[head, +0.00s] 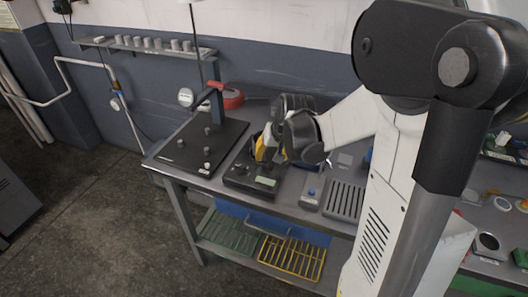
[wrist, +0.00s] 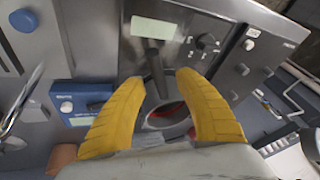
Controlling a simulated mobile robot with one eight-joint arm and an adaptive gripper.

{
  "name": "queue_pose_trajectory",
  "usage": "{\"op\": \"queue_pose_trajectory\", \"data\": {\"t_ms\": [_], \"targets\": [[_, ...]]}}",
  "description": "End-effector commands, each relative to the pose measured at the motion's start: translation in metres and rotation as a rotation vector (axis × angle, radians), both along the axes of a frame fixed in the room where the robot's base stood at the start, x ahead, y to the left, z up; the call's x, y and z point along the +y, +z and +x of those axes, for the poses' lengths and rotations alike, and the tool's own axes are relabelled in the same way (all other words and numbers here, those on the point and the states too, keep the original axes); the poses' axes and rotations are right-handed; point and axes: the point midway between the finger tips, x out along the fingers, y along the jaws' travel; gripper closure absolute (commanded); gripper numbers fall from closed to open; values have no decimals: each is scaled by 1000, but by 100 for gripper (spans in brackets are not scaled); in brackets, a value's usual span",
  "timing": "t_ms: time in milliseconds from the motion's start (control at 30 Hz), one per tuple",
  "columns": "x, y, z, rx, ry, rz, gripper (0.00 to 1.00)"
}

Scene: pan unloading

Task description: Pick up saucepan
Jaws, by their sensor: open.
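A saucepan (wrist: 158,74) shows in the wrist view between my fingers. Its dark handle points up the picture toward a device's pale display, and its round grey body with something red inside lies lower, partly cut off by my wrist. My gripper (wrist: 161,84) is open, with one yellow finger on each side of the pan. Whether the fingers touch it cannot be told. In the head view my gripper (head: 262,152) hangs low over the device with the display, and my arm hides the pan there.
The device (head: 250,181) stands on a grey workbench (head: 285,207). A black plate with knobs (head: 196,150) is to its left, and a small blue-buttoned box (head: 311,194) and a slotted tray (head: 345,201) to its right. A red round object (head: 232,99) is behind.

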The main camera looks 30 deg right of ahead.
Motion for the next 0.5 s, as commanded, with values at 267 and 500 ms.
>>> {"op": "queue_pose_trajectory", "data": {"t_ms": [267,500], "targets": [[0,-11,5,0,0,0,61],[0,-11,5,0,0,0,100]]}}
